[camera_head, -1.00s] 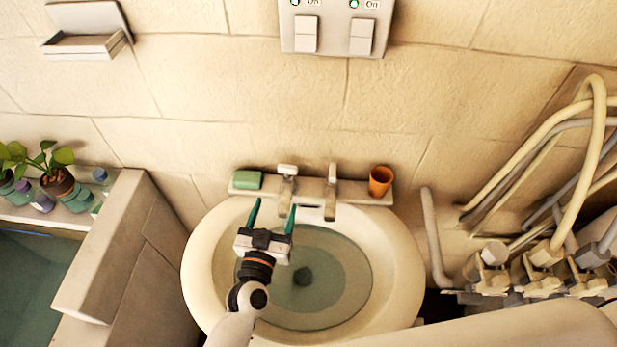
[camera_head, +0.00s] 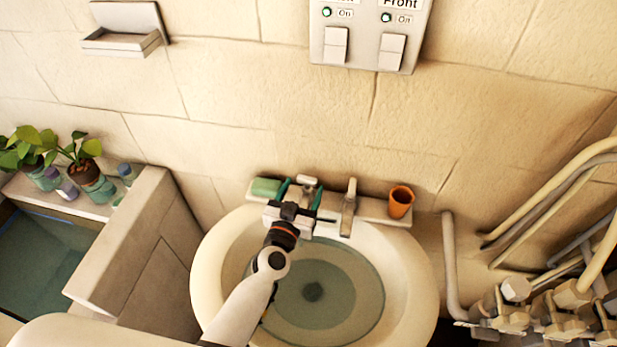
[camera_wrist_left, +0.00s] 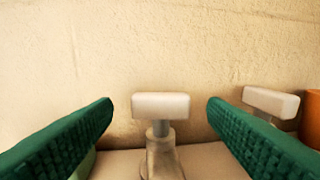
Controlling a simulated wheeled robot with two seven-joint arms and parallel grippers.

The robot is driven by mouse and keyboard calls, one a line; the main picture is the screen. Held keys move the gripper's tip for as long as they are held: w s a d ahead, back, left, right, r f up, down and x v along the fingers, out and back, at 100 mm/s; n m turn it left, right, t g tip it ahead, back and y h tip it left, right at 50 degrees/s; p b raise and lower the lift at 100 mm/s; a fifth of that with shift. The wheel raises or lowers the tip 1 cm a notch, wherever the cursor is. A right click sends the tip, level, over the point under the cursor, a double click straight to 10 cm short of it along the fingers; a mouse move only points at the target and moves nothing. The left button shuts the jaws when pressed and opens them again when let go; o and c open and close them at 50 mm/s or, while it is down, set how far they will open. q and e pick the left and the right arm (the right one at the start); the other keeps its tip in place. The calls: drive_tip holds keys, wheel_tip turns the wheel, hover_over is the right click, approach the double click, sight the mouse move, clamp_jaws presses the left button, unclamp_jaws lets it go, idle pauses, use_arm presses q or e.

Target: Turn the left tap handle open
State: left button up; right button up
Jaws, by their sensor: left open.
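The left tap handle (camera_head: 307,180) is a pale bar on a short stem at the back of the washbasin (camera_head: 213,262). In the left wrist view the handle (camera_wrist_left: 161,105) lies crosswise, centred between the fingers, with a gap on each side. My left gripper (camera_head: 300,190) is open around the left tap, its green fingers (camera_wrist_left: 60,140) on either side, not visibly touching the handle. The right tap (camera_head: 349,205) stands to the right, and its handle (camera_wrist_left: 271,101) shows behind the right finger. My right gripper is not in view.
A green soap (camera_head: 265,187) sits left of the left tap on the ledge. An orange cup (camera_head: 400,202) stands at the ledge's right end. A switch panel (camera_head: 370,35) is on the wall above. Pipes (camera_head: 560,195) fill the right side; potted plants (camera_head: 82,165) stand left.

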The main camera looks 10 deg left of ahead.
sight(306, 183)
use_arm(q)
drive_tip(key=shift+w+d, duration=0.15)
drive_tip(key=shift+w, duration=0.8)
drive_tip(key=shift+w+d, duration=0.1)
drive_tip(key=shift+w, duration=0.85)
drive_tip(key=c, duration=1)
drive_tip(key=shift+r+n+y+p, duration=0.15)
drive_tip(key=shift+n+y+p, duration=0.2)
drive_tip(key=shift+p, duration=0.2)
drive_tip(key=shift+n+y+p, duration=0.35)
drive_tip(key=shift+y, duration=0.4)
drive_tip(key=o, duration=1)
